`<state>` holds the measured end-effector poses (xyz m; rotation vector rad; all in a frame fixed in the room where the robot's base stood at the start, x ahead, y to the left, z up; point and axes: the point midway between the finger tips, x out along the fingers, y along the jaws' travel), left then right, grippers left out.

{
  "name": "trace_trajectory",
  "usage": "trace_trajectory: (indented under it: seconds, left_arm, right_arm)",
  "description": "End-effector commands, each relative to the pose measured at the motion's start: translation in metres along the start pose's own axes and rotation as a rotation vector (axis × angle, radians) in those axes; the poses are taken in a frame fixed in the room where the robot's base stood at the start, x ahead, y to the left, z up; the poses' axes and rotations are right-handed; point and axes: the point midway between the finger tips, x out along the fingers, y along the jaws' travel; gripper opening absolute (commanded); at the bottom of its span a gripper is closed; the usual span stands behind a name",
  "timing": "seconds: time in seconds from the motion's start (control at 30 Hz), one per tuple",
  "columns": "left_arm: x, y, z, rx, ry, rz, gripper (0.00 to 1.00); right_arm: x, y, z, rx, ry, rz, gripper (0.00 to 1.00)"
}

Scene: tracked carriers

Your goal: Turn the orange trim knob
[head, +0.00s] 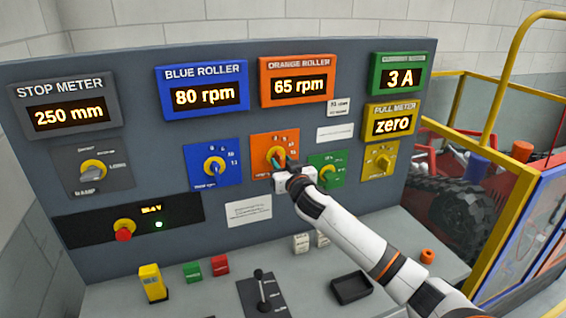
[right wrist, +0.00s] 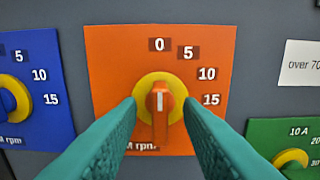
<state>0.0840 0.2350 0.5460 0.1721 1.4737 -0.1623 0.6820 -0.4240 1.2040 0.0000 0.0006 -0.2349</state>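The orange trim knob (right wrist: 160,112) sits on an orange plate (right wrist: 105,60) with a yellow ring around it. Its white mark points up, near the 0 of the scale. In the head view the orange plate (head: 262,143) is on the grey panel, and my right gripper (head: 281,163) covers part of the knob. In the right wrist view the teal fingers of my right gripper (right wrist: 160,104) are apart, one on each side of the knob, with gaps between them and the knob. My left gripper is not in view.
A blue knob plate (head: 195,168) lies to the left, a green one (head: 341,160) to the lower right. The ORANGE ROLLER display (head: 298,84) reads 65 rpm; the PULL METER display (head: 392,123) reads zero. A black lever (head: 262,290) and a black tray (head: 351,287) are on the desk below.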

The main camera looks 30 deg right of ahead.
Motion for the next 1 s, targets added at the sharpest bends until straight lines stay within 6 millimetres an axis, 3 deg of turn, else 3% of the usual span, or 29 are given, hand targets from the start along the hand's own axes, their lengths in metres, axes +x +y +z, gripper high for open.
trace_trajectory:
  seconds: [0.2, 0.4, 0.43, 0.77, 1.0]
  left_arm:
    - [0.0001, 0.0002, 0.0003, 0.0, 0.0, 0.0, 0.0]
    - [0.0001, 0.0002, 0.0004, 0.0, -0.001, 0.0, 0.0]
    - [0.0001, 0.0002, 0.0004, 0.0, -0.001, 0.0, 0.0]
    - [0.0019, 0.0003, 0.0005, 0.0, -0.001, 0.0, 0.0]
    - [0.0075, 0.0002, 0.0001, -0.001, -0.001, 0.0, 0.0]
  right_arm:
    - [0.0002, 0.0001, -0.0005, 0.0, 0.0, 0.0, 0.33]
    - [0.0, 0.0, -0.0004, 0.0, 0.0, 0.0, 0.02]
    - [0.0, 0.0, -0.0004, 0.0, 0.0, 0.0, 0.0]
    - [0.0, -0.0002, -0.0007, 0.031, 0.0, -0.001, 0.0]
    - [-0.0001, -0.0003, -0.002, 0.16, 0.0, -0.001, 0.0]
